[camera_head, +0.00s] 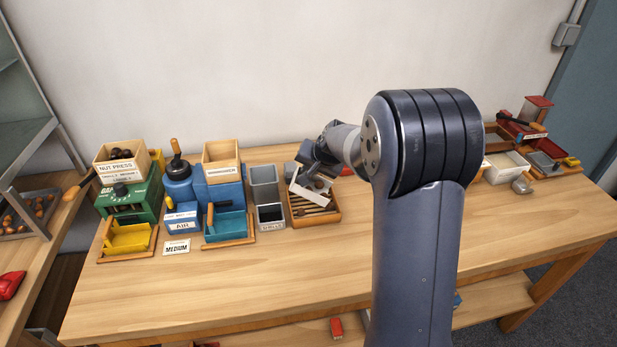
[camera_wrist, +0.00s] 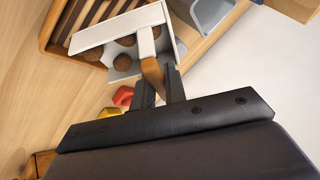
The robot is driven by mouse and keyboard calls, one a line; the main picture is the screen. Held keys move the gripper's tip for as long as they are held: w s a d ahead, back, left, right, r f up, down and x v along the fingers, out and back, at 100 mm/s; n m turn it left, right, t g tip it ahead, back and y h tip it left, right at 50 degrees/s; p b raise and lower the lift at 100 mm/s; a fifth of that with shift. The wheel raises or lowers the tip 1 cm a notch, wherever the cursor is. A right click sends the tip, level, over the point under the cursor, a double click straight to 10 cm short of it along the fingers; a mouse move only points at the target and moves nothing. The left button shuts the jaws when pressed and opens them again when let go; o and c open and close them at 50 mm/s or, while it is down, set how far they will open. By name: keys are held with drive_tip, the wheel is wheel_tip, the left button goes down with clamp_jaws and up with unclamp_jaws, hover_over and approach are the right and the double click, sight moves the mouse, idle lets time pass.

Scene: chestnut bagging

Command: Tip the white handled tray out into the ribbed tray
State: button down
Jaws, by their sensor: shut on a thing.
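My gripper (camera_wrist: 158,88) is shut on the brown handle (camera_wrist: 152,74) of the white handled tray (camera_wrist: 122,38). Several round brown chestnuts (camera_wrist: 127,62) lie inside the tray in the wrist view. In the head view the white tray (camera_head: 308,194) hangs tilted over the ribbed tray, below my gripper (camera_head: 315,166). The ribbed tray has a wooden frame (camera_head: 318,219) and dark slots between pale ribs. It also shows in the wrist view (camera_wrist: 49,27), partly covered by the white tray. Whether any chestnuts lie in its slots I cannot tell.
A grey open bin (camera_head: 264,180) and a small labelled box (camera_head: 271,216) stand just left of the ribbed tray. A blue machine with a teal tray (camera_head: 225,226) is farther left. A white box (camera_head: 507,166) stands at the right. The front of the table (camera_head: 270,275) is clear.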

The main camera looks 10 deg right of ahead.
drive_tip(key=shift+s+d+r+m+t+y+b, duration=0.2)
drive_tip(key=shift+d+y+b, duration=0.35)
drive_tip(key=shift+b, duration=1.55)
drive_tip(key=shift+s+d+m+t+y+b, duration=0.15)
drive_tip(key=shift+d+t+y+b, duration=0.25)
drive_tip(key=shift+b, duration=1.65)
drive_tip(key=b, duration=0.2)
drive_tip(key=d+y+b, duration=0.1)
drive_tip(key=b, duration=0.1)
drive_tip(key=shift+s+d+r, duration=0.1)
drive_tip(key=shift+s+d, duration=0.1)
drive_tip(key=shift+s, duration=0.05)
drive_tip(key=shift+s+d+r+m+t+y+b, duration=0.1)
drive_tip(key=shift+d+r+m+t+y+b, duration=0.15)
drive_tip(key=shift+t+y+b, duration=0.25)
drive_tip(key=shift+a+r+h, duration=0.1)
drive_tip(key=shift+r+h, duration=0.05)
drive_tip(key=shift+h, duration=0.1)
